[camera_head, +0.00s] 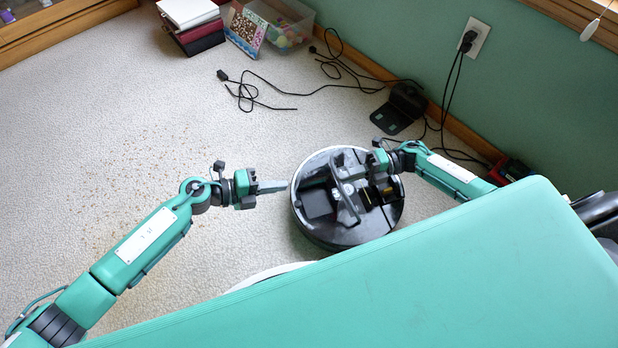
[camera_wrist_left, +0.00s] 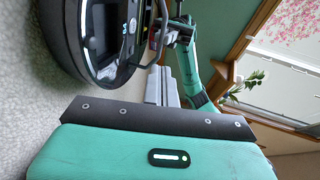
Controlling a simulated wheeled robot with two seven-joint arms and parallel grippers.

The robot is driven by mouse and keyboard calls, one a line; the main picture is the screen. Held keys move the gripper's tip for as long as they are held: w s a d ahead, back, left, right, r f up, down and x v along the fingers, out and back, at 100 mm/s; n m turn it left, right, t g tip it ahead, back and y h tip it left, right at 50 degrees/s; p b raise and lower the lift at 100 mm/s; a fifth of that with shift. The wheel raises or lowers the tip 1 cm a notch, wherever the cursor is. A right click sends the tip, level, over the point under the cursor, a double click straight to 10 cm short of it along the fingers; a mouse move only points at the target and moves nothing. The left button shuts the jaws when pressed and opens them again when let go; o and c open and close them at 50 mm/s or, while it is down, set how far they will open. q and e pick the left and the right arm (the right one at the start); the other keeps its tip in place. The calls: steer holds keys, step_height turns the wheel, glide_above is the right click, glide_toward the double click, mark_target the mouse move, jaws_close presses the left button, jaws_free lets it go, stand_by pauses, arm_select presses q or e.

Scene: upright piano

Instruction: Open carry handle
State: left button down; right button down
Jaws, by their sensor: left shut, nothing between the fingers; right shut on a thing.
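The round black robot vacuum (camera_head: 325,229) lies on the carpet, its top showing an open interior. Its dark grey carry handle (camera_head: 347,206) stands out over the top as a bent bar. My right gripper (camera_head: 356,168) reaches in from the right and is shut on the handle; its fingertips are partly hard to make out. My left gripper (camera_head: 284,186) is shut and empty just left of the vacuum's rim, apart from the handle. In the left wrist view, the vacuum (camera_wrist_left: 88,45) is at upper left, the handle (camera_wrist_left: 158,38) beside it, and my left fingers (camera_wrist_left: 162,86) are closed together.
Black cables (camera_head: 250,92) trail over the carpet behind the vacuum. A black dock (camera_head: 399,108) stands by the green wall, below an outlet (camera_head: 471,45). Books (camera_head: 192,25) and a clear bin (camera_head: 285,28) are at the back. Crumbs (camera_head: 150,160) dot the open carpet at left.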

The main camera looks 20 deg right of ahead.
arm_select(q)
steer(key=x, duration=1.3)
steer(key=shift+d, duration=0.3)
arm_select(e)
steer(key=shift+s+f, duration=0.1)
